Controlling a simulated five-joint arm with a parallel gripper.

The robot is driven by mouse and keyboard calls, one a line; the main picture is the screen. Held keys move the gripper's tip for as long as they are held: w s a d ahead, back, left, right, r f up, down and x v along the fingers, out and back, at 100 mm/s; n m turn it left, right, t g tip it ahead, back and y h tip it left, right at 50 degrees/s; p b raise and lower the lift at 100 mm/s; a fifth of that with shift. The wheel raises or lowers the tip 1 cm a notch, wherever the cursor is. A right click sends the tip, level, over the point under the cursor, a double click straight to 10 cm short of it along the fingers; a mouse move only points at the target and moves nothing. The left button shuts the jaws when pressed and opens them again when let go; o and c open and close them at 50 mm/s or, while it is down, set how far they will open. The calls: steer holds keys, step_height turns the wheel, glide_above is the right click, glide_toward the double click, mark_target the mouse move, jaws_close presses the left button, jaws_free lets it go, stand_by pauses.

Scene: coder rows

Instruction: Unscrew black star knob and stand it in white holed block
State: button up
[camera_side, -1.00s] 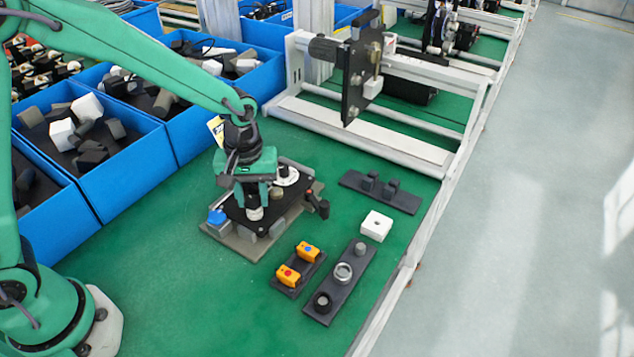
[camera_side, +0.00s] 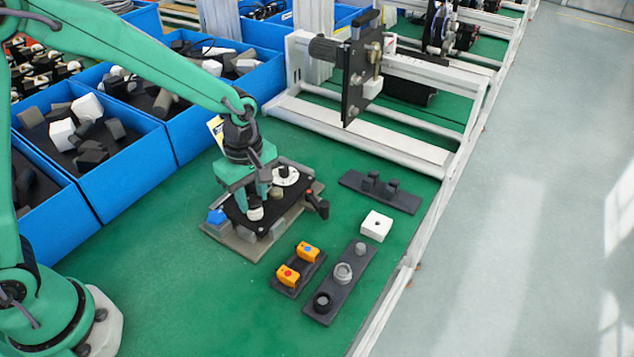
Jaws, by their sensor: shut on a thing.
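A fixture of dark plate on a grey base (camera_side: 234,240) stands on the green surface. My gripper (camera_side: 253,203) points down at the front of this plate, shut on the black star knob. Its fingers hide most of the knob, and a pale round collar shows just below them. I cannot tell how far the knob is turned out of its seat. The white holed block (camera_side: 376,226) stands on the surface to the right of the fixture, its dark hole facing up and empty.
On the fixture are a blue part (camera_side: 216,216), a white disc (camera_side: 286,176) and a black handle (camera_side: 317,204). Orange blocks (camera_side: 289,275) and a dark strip of round parts (camera_side: 343,271) lie to the front right. Blue bins (camera_side: 130,165) line the left.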

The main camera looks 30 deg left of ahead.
steer(key=shift+f+n, duration=0.1)
steer(key=shift+n, duration=1.7)
steer(key=o, duration=1)
steer(key=m, duration=0.6)
steer(key=shift+m, duration=0.3)
steer(key=m, duration=0.6)
